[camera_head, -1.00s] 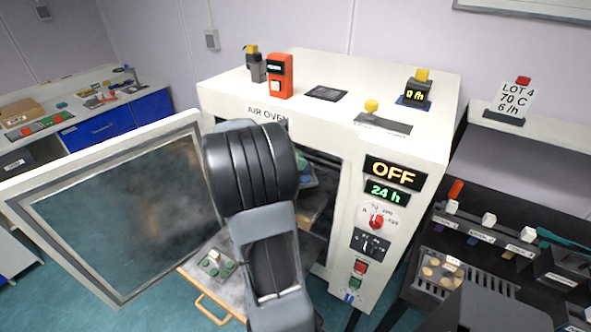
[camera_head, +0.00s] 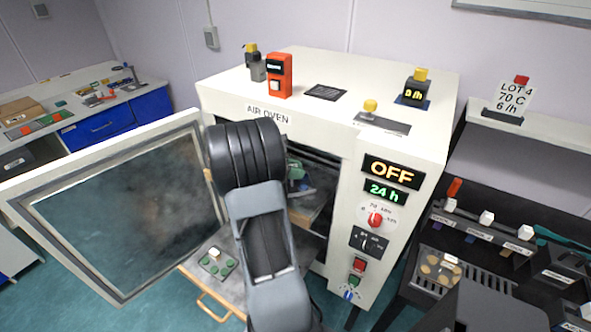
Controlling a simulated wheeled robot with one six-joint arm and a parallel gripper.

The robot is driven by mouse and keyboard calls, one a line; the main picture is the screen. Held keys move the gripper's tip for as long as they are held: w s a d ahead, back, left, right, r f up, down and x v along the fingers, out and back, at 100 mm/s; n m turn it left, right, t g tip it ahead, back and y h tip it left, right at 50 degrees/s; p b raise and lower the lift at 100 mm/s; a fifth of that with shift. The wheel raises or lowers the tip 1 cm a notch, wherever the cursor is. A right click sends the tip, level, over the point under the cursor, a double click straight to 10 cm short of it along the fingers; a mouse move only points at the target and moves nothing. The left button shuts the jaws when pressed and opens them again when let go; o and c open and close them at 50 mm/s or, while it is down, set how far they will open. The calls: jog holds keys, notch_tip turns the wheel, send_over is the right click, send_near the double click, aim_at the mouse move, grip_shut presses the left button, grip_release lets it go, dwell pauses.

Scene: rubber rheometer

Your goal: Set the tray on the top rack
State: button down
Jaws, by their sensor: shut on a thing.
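The white air oven (camera_head: 335,215) stands in the middle with its glass door (camera_head: 125,215) swung open to the left. My arm reaches to the oven's open front, and its dark ribbed joint covers much of the opening. My gripper is hidden behind the arm. Inside the opening, just right of the arm, a small green and grey thing (camera_head: 297,174) shows at upper rack height; I cannot tell whether it is held. A tray with green discs and a white knob (camera_head: 216,262) lies on a low surface with a wooden handle in front of the oven.
Another tray with tan discs (camera_head: 438,268) sits on the dark bench at right, beside a row of white-knobbed holders. An orange device (camera_head: 279,75) stands on the oven top. The open door closes off the left side. The display reads OFF.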

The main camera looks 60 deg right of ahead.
jog(key=shift+f, duration=0.15)
jog(key=c, duration=0.9)
grip_release()
jog(key=shift+r, duration=0.25)
jog(key=b+v, duration=0.1)
jog(key=v, duration=1.1)
jog(key=s+a+f+m+t+y, duration=0.1)
jog(key=a+m+t+y, duration=0.2)
jog(key=a, duration=0.7)
jog(key=s+a+f+m+t+y, duration=0.1)
jog(key=s+a+m+t+y, duration=0.1)
jog(key=a+t, duration=0.4)
jog(key=s+a+f+m+t+y, duration=0.1)
jog(key=a+m+t+y, duration=0.3)
jog(key=a, duration=1)
jog(key=shift+s+a, duration=0.25)
jog(key=shift+s, duration=0.05)
